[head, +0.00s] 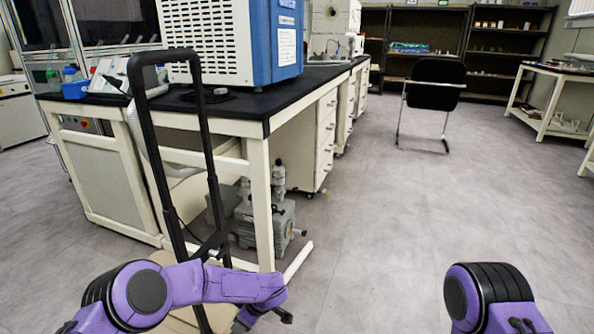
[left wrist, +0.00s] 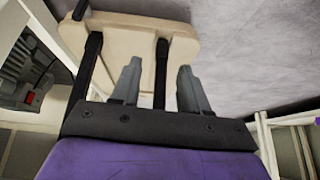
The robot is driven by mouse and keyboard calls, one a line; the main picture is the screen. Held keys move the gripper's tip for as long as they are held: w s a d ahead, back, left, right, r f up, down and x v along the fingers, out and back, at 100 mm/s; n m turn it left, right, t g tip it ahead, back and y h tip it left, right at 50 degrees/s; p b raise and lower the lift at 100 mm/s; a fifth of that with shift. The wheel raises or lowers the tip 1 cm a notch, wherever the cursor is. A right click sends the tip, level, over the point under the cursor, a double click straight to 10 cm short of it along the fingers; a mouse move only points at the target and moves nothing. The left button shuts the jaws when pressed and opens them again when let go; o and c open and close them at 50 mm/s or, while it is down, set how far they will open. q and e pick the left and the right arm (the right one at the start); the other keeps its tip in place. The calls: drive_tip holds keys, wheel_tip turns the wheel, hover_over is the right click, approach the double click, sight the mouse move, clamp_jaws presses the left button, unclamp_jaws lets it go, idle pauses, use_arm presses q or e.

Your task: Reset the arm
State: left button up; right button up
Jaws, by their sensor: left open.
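My left arm (head: 200,284) is bent, purple and black, and comes in at the bottom left of the head view. My right arm (head: 492,298) shows only as a purple and black section at the bottom right of the head view. My right gripper is out of view.
The cart's tall black handle (head: 137,120) stands beside my left arm, in front of the black-topped bench (head: 240,104). A blue-and-white machine (head: 275,45) stands on the bench, and a pump (head: 265,222) is underneath. A black chair (head: 434,85) stands farther back. Floor (head: 400,210) at centre right is clear.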

use_arm(q)
drive_tip(key=s+a+f+m+t, duration=0.1)
drive_tip(key=s+a+f+m, duration=0.15)
drive_tip(key=s+a, duration=0.4)
drive_tip(key=s+a+f+m+t, duration=0.1)
drive_tip(key=s+a+f+m, duration=0.15)
drive_tip(key=s, duration=0.75)
drive_tip(key=s+a+f+m+t, duration=0.1)
drive_tip(key=s+a+f, duration=0.2)
drive_tip(key=s+a, duration=0.35)
drive_tip(key=s+r+g+h, duration=0.2)
drive_tip(key=s, duration=1.2)
wheel_tip(320, 180, down, 6)
drive_tip(key=d+m+b, duration=0.1)
drive_tip(key=b, duration=0.5)
use_arm(e)
wheel_tip(320, 180, down, 6)
drive_tip(key=s, duration=0.1)
use_arm(q)
wheel_tip(320, 180, up, 38)
drive_tip(key=p, duration=3.8)
drive_tip(key=shift+w+a, duration=0.2)
drive_tip(key=shift+w, duration=0.2)
use_arm(e)
wheel_tip(320, 180, up, 38)
drive_tip(key=w, duration=0.1)
drive_tip(key=shift+d, duration=0.15)
